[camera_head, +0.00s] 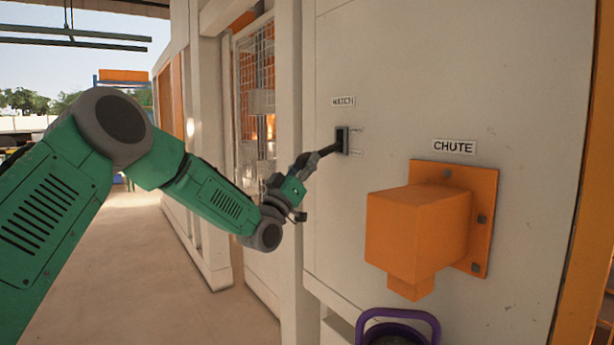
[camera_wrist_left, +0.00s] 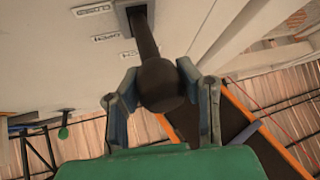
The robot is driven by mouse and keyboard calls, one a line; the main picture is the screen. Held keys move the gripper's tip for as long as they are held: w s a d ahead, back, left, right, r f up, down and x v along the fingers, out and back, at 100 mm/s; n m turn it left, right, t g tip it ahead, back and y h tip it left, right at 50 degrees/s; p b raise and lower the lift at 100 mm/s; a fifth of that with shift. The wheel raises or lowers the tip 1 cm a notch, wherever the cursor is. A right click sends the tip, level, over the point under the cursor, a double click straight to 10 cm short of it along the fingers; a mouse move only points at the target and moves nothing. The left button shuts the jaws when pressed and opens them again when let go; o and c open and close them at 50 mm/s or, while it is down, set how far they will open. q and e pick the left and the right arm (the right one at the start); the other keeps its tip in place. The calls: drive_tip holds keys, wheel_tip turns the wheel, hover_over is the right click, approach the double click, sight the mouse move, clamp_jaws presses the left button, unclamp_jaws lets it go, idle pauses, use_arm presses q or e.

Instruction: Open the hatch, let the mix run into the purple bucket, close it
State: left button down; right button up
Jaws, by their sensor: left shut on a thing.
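The hatch lever (camera_head: 328,150) is a dark bar sticking out of a black slot plate (camera_head: 342,140) under the HATCH sign on the pale wall. In the left wrist view its round dark knob (camera_wrist_left: 160,86) sits between the two fingers of my left gripper (camera_wrist_left: 161,92), which is shut on it. My left gripper also shows in the head view (camera_head: 304,163). The orange chute (camera_head: 418,230) is to the right, its spout pointing down. The purple bucket (camera_head: 400,314) is below the spout, cut off by the bottom edge. No falling mix shows. My right gripper is out of view.
A CHUTE sign (camera_head: 454,147) is on the wall above the chute. Two small labels stand beside the slot, too small to read in the head view. A wire mesh door (camera_head: 255,100) is behind my left arm. The floor (camera_head: 150,270) at left is clear.

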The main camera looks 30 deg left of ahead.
use_arm(q)
drive_tip(key=shift+w+f+n+t+y+b, duration=0.15)
drive_tip(key=shift+f+n+t+y+b, duration=0.2)
drive_tip(key=shift+f+b, duration=0.45)
drive_tip(key=shift+r, duration=0.1)
drive_tip(key=c, duration=1)
unclamp_jaws()
drive_tip(key=shift+a, duration=0.1)
drive_tip(key=shift+s, duration=0.2)
drive_tip(key=v, duration=1.2)
drive_tip(key=shift+w, duration=0.15)
